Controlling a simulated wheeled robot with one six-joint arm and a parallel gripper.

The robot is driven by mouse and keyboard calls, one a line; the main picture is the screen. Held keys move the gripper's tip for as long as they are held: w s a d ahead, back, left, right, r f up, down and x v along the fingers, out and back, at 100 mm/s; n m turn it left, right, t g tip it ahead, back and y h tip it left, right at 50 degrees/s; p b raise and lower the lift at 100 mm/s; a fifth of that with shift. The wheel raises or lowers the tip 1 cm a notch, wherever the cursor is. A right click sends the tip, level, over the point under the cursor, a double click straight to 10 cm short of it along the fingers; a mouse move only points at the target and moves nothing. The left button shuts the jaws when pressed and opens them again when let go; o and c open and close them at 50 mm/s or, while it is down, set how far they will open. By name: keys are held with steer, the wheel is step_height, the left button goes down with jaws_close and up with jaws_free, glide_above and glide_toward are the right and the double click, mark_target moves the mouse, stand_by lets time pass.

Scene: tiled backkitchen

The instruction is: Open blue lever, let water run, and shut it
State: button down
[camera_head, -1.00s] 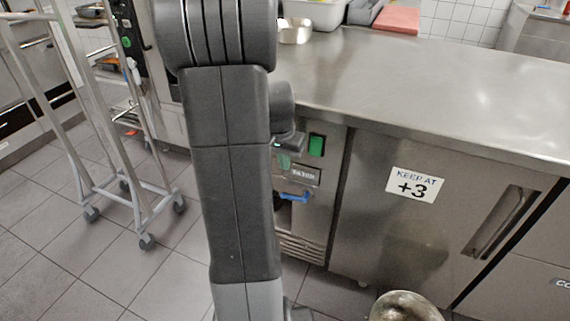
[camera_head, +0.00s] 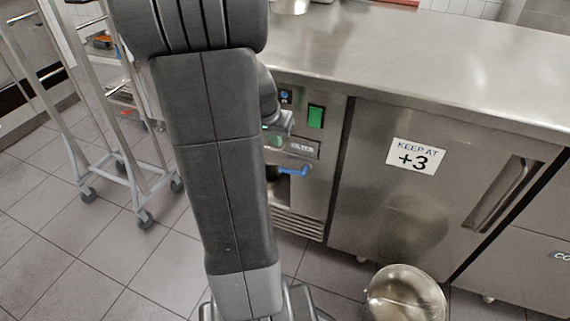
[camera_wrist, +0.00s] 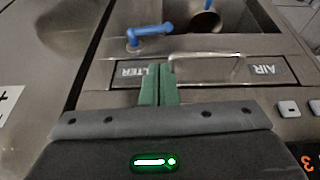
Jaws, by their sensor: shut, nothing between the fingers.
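The blue lever (camera_head: 293,171) sits on the front of the steel cabinet, below the labelled plate and beside a dark recess. In the wrist view the blue lever (camera_wrist: 150,33) shows near the top, sticking out sideways from its pivot. My gripper (camera_wrist: 158,70) is shut with its green fingers together and nothing between them. The fingertips are over the labelled plate (camera_wrist: 270,69), apart from the lever. In the head view my arm hides part of the panel. No running water is visible.
A green switch (camera_head: 316,116) is above the lever. A metal bowl (camera_head: 405,294) is on the floor by the cabinet door (camera_head: 420,215). A wheeled rack (camera_head: 150,185) stands at the left. The steel worktop (camera_head: 430,70) overhangs the panel.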

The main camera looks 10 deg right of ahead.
steer(key=b+x, duration=0.1)
steer(key=x, duration=0.3)
steer(key=b+x, duration=0.2)
steer(key=x, duration=0.3)
steer(key=s+b+x, duration=0.1)
steer(key=x, duration=0.4)
steer(key=shift+f+b, duration=0.15)
steer(key=shift+b, duration=0.2)
steer(key=shift+f, duration=0.1)
steer(key=shift+w+a+f+b, duration=0.15)
steer(key=shift+f+b, duration=0.15)
steer(key=shift+b, duration=0.65)
steer(key=shift+r, duration=0.1)
steer(key=shift+r+p, duration=0.55)
step_height(320, 180, up, 12)
steer(key=p, duration=0.5)
glide_above(286, 169)
steer(key=s+a, duration=0.3)
steer(key=a, duration=0.2)
steer(key=shift+s+a, duration=0.1)
steer(key=shift+s, duration=0.05)
